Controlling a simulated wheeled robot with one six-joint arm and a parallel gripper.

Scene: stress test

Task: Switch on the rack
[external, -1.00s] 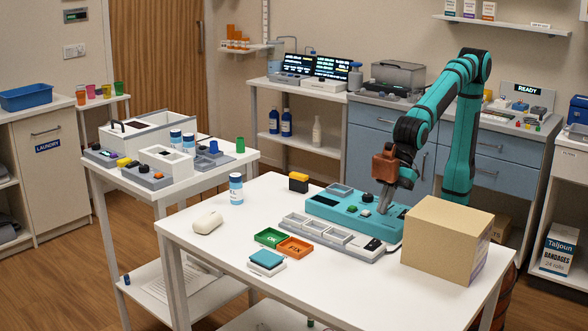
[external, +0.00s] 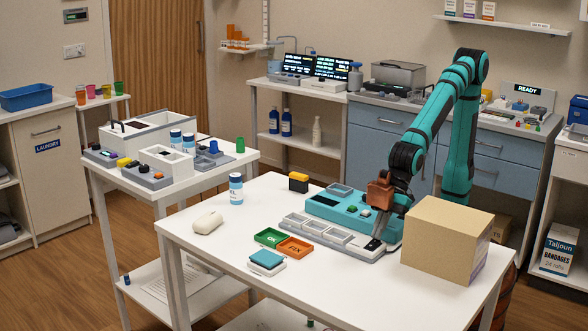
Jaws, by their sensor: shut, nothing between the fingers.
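The rack (external: 333,238) is a light grey strip with a row of shallow compartments along the front of a teal console (external: 325,205). A small black part (external: 372,245), which may be its switch, sits at its right end. My gripper (external: 377,236) is shut and empty, pointing down with its fingertips right at or just above that black part. I cannot tell whether they touch it. The fingers partly hide the rack's right end and the console behind. No lit indicator can be made out on the rack.
A cardboard box (external: 446,240) stands close on the right of my gripper. Green (external: 271,237) and orange (external: 295,247) trays lie in front of the rack. A teal-topped pad (external: 266,260), a white rounded object (external: 208,222) and a bottle (external: 236,189) stand further left. The table's front is clear.

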